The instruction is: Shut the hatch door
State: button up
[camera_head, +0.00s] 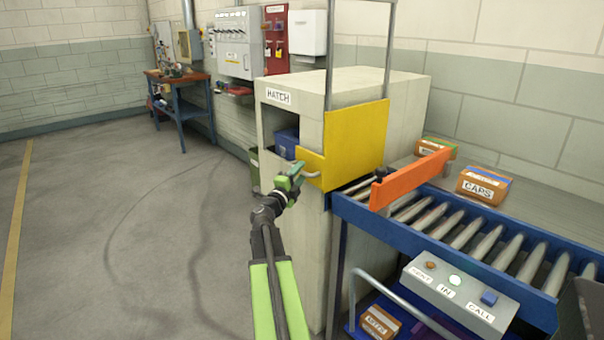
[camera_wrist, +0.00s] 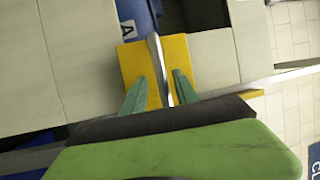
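The hatch (camera_head: 345,95) is a pale box labelled HATCH, with an opening in its left face. A yellow panel (camera_head: 357,140) sits between upright metal rails on its right side. A smaller yellow plate (camera_head: 312,163) with a grey bar handle (camera_head: 313,175) is at the lower part of the opening, which shows uncovered above it. My gripper (camera_head: 296,172) is at this handle. In the wrist view, the handle (camera_wrist: 155,55) runs between my two green fingers (camera_wrist: 160,88), with gaps on both sides, in front of the yellow plate (camera_wrist: 135,63). Contact is not visible.
A blue bin (camera_head: 287,142) shows inside the hatch. A roller conveyor (camera_head: 455,228) with an orange bar (camera_head: 408,180) lies to the right, with a button panel (camera_head: 460,298) in front. Boxes (camera_head: 483,186) stand behind it. The floor at left is clear up to a workbench (camera_head: 178,98).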

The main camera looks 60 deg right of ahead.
jog(key=s+a+f+b, duration=0.1)
jog(key=a+f+b, duration=0.1)
jog(key=a, duration=0.9)
jog(key=shift+a, duration=0.2)
